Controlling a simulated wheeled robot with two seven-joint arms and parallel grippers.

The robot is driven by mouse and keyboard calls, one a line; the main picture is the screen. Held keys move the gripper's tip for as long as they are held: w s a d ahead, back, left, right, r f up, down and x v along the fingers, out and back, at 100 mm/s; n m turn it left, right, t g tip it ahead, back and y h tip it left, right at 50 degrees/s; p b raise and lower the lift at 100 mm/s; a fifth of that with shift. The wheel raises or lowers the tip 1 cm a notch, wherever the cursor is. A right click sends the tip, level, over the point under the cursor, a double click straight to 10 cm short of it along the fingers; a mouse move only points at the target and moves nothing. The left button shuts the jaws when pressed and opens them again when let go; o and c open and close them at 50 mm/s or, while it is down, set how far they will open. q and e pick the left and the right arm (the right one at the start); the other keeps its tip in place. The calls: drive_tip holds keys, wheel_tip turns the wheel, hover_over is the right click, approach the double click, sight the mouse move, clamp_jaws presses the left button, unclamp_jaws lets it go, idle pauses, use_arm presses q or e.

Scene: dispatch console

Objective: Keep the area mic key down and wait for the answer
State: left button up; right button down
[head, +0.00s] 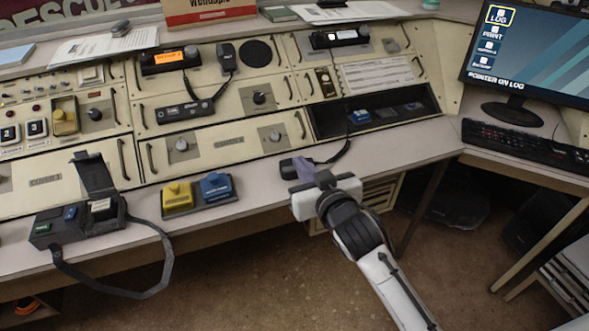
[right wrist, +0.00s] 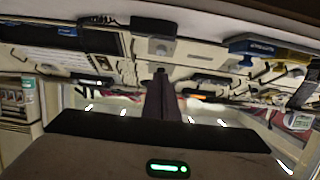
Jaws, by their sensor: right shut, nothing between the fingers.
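A yellow key block (head: 177,197) and a blue key block (head: 216,187) stand side by side on the front of the desk; their labels are too small to read, so I cannot tell which is the area mic key. The blue block also shows in the right wrist view (right wrist: 255,47), apart from my fingers. My right gripper (head: 304,166) is shut and empty, to the right of both blocks. Its fingers (right wrist: 161,98) are together in the right wrist view. It overlaps a small dark corded unit (head: 289,169); contact cannot be told. My left gripper is not in view.
A dark device with an open lid and strap (head: 78,221) stands at the left desk edge. A recessed tray (head: 414,121) holds several small items, one blue (head: 359,117). A keyboard (head: 525,147) and monitor (head: 527,52) are at right. Bare desk lies between the blue block and my right gripper.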

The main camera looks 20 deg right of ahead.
sight(295, 170)
drive_tip(key=x, duration=0.4)
drive_tip(key=shift+w+f+b, duration=0.2)
drive_tip(key=shift+w+f, duration=0.05)
drive_tip(key=shift+f, duration=0.35)
drive_tip(key=shift+w+f+b, duration=0.15)
drive_tip(key=shift+w+f, duration=0.1)
drive_tip(key=shift+f, duration=1.25)
